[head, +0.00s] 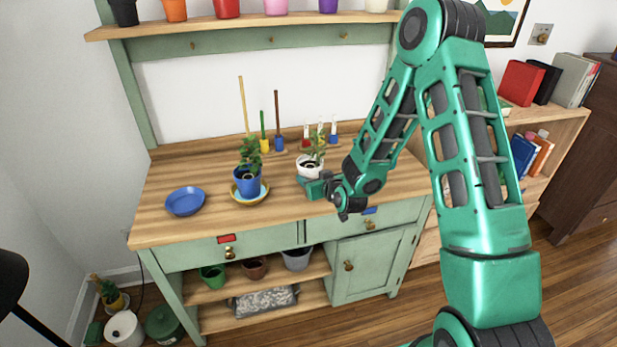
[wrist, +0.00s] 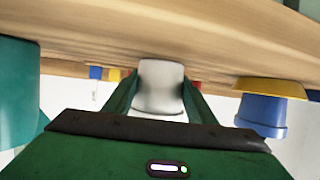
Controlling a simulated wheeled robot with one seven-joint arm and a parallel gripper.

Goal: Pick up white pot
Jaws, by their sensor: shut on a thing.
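The white pot (head: 309,169) holds a small green plant and is on the wooden worktop, right of the blue pot. My gripper (head: 313,186) reaches it from the front right and is shut on it. In the wrist view, which looks upside down, the white pot (wrist: 161,88) sits between the two green fingers (wrist: 160,95). Whether the pot's base touches the worktop or is slightly lifted I cannot tell.
A blue pot (head: 246,182) with a plant stands on a yellow saucer (head: 237,197) left of the white pot. A blue plate (head: 185,201) lies at the worktop's left. Several tools (head: 265,143) stand behind. A shelf (head: 150,30) with coloured pots hangs above.

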